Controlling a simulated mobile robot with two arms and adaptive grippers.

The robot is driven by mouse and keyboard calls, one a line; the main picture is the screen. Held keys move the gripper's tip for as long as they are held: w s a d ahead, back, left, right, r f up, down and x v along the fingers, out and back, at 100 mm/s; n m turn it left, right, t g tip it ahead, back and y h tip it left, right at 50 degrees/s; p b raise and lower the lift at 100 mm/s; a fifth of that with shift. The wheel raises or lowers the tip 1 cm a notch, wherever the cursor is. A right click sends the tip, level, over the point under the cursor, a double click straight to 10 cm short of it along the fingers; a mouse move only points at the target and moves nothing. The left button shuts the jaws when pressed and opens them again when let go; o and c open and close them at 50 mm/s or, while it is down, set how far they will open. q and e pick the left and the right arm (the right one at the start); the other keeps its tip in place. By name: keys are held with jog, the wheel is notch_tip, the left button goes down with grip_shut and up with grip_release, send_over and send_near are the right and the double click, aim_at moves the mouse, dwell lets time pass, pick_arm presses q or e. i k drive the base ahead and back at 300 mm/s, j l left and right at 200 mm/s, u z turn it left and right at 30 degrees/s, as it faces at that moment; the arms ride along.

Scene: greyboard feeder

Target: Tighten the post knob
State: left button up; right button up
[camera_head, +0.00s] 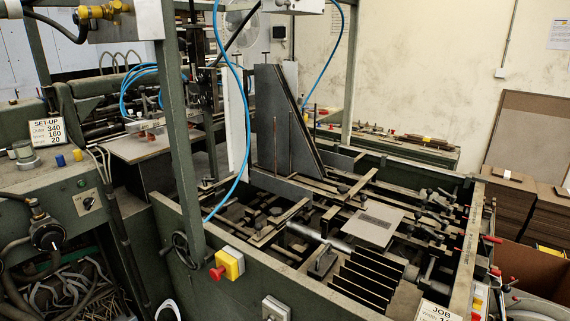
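I cannot tell for certain which part is the post knob. Several small dark knobs sit on the feeder's bars, one of them a dark knob (342,188) right of the tall grey upright plate (272,118). Thin upright rods stand beside that plate. Red-tipped handles (492,239) stick out along the feeder's right side. A spoked handwheel (183,250) is on the near left side of the frame. Neither of my grippers shows in the head view, so nothing is seen touching any knob.
A green frame post (180,130) and a blue hose (246,120) stand in front of the feeder. A red stop button on a yellow box (229,264) juts from the near wall. Dark upright fins (365,280) fill the front. Stacked brown board (508,205) stands right.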

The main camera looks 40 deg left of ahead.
aim_at(343, 190)
jog(key=u, duration=1.1)
